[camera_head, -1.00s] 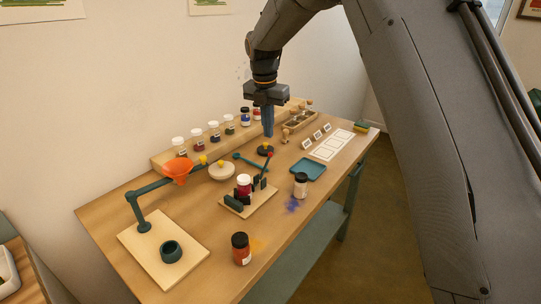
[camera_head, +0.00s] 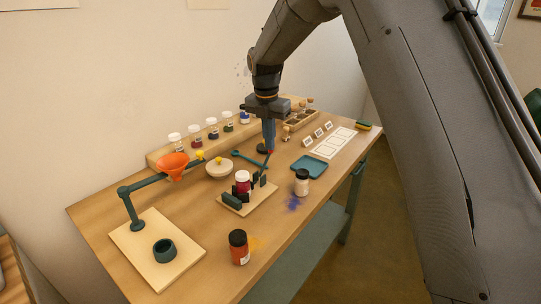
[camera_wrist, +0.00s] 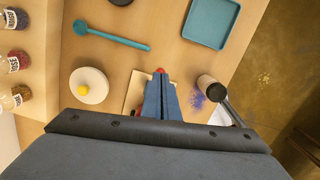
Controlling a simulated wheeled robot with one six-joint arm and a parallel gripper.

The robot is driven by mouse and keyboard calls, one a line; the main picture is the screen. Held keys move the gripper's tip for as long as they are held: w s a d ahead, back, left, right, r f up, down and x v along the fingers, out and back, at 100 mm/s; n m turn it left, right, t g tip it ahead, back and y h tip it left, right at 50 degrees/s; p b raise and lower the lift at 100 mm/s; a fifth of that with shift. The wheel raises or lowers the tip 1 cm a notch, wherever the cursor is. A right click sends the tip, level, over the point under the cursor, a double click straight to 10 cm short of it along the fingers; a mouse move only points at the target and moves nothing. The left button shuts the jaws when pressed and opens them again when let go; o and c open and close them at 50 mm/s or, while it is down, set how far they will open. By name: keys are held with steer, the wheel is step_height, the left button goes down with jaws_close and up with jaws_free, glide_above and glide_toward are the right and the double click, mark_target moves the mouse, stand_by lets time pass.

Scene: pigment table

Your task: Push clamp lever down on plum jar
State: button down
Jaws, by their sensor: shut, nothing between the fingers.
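The plum jar (camera_head: 242,186), dark red with a white lid, stands in a dark clamp (camera_head: 232,201) on a small wooden board (camera_head: 262,201). The clamp lever (camera_head: 266,163) rises steeply at the board's right side and ends in a red tip. My gripper (camera_head: 269,149) is shut and empty, pointing down, with its fingertips at the red tip; I cannot tell whether they touch. In the wrist view the red tip (camera_wrist: 161,70) shows just past my shut fingers (camera_wrist: 160,82).
An orange-red jar (camera_head: 239,249) is in front. An orange funnel (camera_head: 173,166) on a teal arm is at left. Labelled jars (camera_head: 212,129) line the back shelf.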

steer(key=shift+s+f, duration=0.1)
steer(key=shift+f, duration=0.2)
steer(key=shift+a+f+b, duration=0.1)
steer(key=shift+f+b, duration=0.55)
steer(key=shift+f, duration=1.45)
steer(key=shift+s+r, duration=0.15)
steer(key=shift+r, duration=0.1)
steer(key=shift+s+a+r+p, duration=0.2)
steer(key=shift+s+a+p, duration=0.15)
steer(key=shift+s+p, duration=0.25)
steer(key=shift+s+a+r+p, duration=0.2)
steer(key=shift+s+a+p, duration=0.1)
steer(key=shift+s+p, duration=0.2)
steer(key=b, duration=0.2)
glide_toward(269, 154)
steer(key=shift+s+a+f, duration=0.15)
steer(key=shift+s+a, duration=0.15)
steer(key=shift+s, duration=0.3)
steer(key=shift+s+a+f, duration=0.15)
steer(key=shift+s+a, duration=0.15)
steer(key=shift+s, duration=0.3)
